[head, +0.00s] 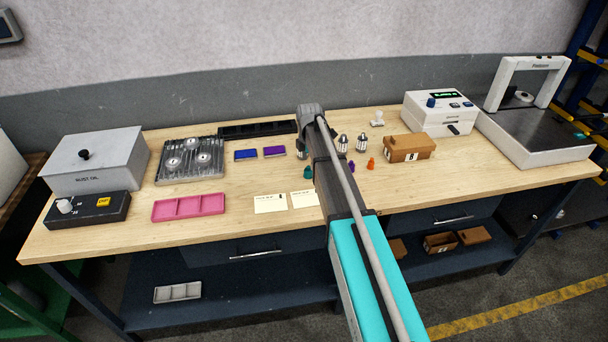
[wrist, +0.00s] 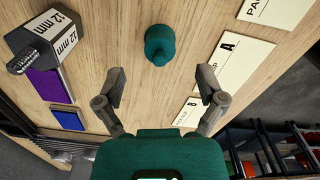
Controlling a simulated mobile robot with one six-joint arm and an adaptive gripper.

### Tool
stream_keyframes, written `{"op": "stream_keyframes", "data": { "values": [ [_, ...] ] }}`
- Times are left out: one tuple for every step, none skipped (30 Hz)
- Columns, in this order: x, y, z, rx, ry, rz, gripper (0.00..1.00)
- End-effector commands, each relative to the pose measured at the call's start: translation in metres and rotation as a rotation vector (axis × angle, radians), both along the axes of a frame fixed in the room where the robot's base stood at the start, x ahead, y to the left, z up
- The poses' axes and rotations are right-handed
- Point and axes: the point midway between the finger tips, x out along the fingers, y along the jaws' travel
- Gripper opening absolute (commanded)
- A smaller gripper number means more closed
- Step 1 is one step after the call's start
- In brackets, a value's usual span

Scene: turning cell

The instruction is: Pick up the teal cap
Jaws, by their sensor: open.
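The teal cap (wrist: 160,45) stands on the wooden bench top in the wrist view, centred ahead of my gripper. In the head view the teal cap (head: 307,172) shows just left of my arm, partly covered by it. My gripper (wrist: 160,82) is open and empty in the wrist view. Its two fingers are spread to either side, and the cap lies beyond the fingertips, apart from both. My arm hides the gripper fingers in the head view.
A dark block marked 12 mm (wrist: 45,40) lies left of the cap. Paper cards (wrist: 235,58) lie to its right. Purple (head: 274,151) and blue (head: 245,155) pieces, a pink tray (head: 188,206) and an orange part (head: 371,164) are also on the bench.

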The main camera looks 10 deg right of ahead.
Motion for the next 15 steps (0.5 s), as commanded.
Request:
{"op": "stream_keyframes", "data": {
  "values": [
    [0.000,0.000,-0.006,0.000,0.000,0.000,0.89],
    [0.000,0.000,-0.009,0.000,0.000,0.000,0.89],
    [0.000,0.000,-0.012,0.000,0.000,0.000,0.89],
    [0.000,0.000,-0.014,0.000,0.000,0.000,0.89],
    [0.000,0.000,-0.017,0.000,0.000,0.000,0.89],
    [0.000,0.000,-0.020,0.000,0.000,0.000,0.89],
    [0.000,0.000,-0.022,0.000,0.000,0.000,0.89],
    [0.000,0.000,-0.024,0.000,0.000,0.000,0.89],
    [0.000,0.000,-0.027,0.000,0.000,0.000,0.89],
    [0.000,0.000,-0.030,0.000,0.000,0.000,0.89],
    [0.000,0.000,-0.032,0.000,0.000,0.000,0.89],
    [0.000,0.000,-0.035,0.000,0.000,0.000,0.89],
    [0.000,0.000,-0.037,0.000,0.000,0.000,0.89],
    [0.000,0.000,-0.038,0.000,0.000,0.000,0.89],
    [0.000,0.000,-0.041,0.000,0.000,0.000,0.89]
  ]
}}
